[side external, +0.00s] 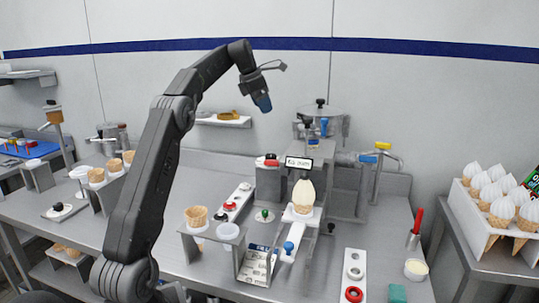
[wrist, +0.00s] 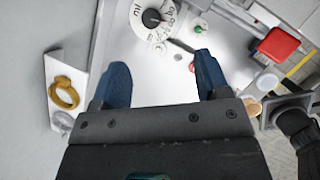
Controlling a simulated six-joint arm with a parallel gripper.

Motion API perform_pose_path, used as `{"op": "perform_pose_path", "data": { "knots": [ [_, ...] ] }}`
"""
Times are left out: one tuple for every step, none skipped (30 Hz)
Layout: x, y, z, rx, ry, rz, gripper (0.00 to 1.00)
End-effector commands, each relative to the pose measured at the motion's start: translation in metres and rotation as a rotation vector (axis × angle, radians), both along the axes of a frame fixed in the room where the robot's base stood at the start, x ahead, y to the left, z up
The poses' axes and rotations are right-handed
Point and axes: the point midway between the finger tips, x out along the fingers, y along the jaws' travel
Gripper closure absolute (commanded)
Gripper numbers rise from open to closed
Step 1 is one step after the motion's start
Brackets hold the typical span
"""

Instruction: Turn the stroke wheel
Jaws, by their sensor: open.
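My gripper (side external: 263,104) is raised high above the bench, left of the dispensing machine (side external: 322,128), and points down. In the wrist view its two blue fingers (wrist: 161,72) are apart with nothing between them. Beyond the fingertips, a round dial with a black knob (wrist: 152,18) and a printed scale lies near the top edge of the picture. A small green knob (wrist: 200,29) is to its right. No part is clearly labelled as the stroke wheel, and I cannot tell which one it is. The gripper touches nothing.
A red block (wrist: 278,44) shows at the upper right of the wrist view. A wall shelf (side external: 222,121) is behind my gripper. Cones (side external: 197,216) stand in a holder in front, and a filled cone (side external: 303,195) stands at the machine. Filled cones (side external: 501,210) fill a rack at right.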

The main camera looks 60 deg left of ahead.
Motion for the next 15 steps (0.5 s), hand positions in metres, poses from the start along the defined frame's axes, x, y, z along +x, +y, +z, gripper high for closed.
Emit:
{"op": "perform_pose_path", "data": {
  "knots": [
    [-0.002,0.010,-0.005,-0.019,0.000,0.044,0.31],
    [-0.003,0.016,-0.008,-0.031,0.000,0.070,0.31],
    [-0.004,0.022,-0.011,-0.044,0.000,0.102,0.31],
    [-0.005,0.027,-0.014,-0.054,-0.001,0.127,0.31],
    [-0.007,0.032,-0.016,-0.064,-0.001,0.150,0.31],
    [-0.008,0.038,-0.020,-0.077,-0.002,0.182,0.31],
    [-0.008,0.036,-0.021,-0.079,-0.003,0.180,0.31],
    [-0.007,0.035,-0.022,-0.077,-0.003,0.176,0.31],
    [-0.007,0.035,-0.025,-0.077,-0.003,0.175,0.31],
    [-0.007,0.035,-0.028,-0.077,-0.002,0.175,0.31],
    [-0.007,0.035,-0.030,-0.077,-0.003,0.175,0.31],
    [-0.007,0.034,-0.034,-0.077,-0.002,0.174,0.31],
    [-0.007,0.034,-0.036,-0.076,-0.003,0.173,0.31],
    [-0.007,0.034,-0.038,-0.075,-0.003,0.173,0.31],
    [-0.007,0.034,-0.041,-0.075,-0.002,0.172,0.31]
  ]
}}
